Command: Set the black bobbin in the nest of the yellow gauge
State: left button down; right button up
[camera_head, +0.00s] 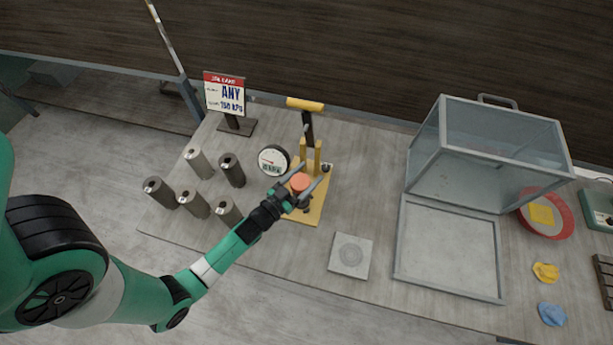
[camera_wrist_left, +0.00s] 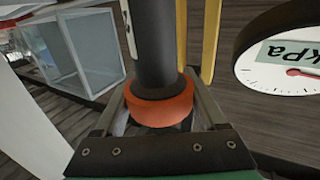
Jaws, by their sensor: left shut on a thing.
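The yellow gauge (camera_head: 312,212) stands mid-table, with a yellow base plate, upright posts, a top handle and a round dial (camera_head: 273,160). The dial (camera_wrist_left: 285,62) shows upside down in the left wrist view. My left gripper (camera_head: 303,183) is over the plate, its two fingers shut on an orange-ended piece. In the left wrist view this looks like the black bobbin (camera_wrist_left: 154,45), a dark cylinder with an orange collar (camera_wrist_left: 160,104) between the fingers. Its far end and the nest are hidden, so I cannot tell whether it touches the nest.
Several grey cylinders (camera_head: 198,163) stand left of the gauge, close to my left arm. A sign (camera_head: 225,95) stands behind them. A flat square plate (camera_head: 350,255) lies right of the gauge. A clear box (camera_head: 485,150) and a framed tray (camera_head: 448,290) are further right.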

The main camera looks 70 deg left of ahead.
pick_arm(q)
jog(key=shift+f, duration=0.15)
grip_release()
jog(key=shift+r, duration=0.3)
jog(key=p+v, duration=0.2)
jog(key=v, duration=1)
jog(key=shift+f, duration=0.15)
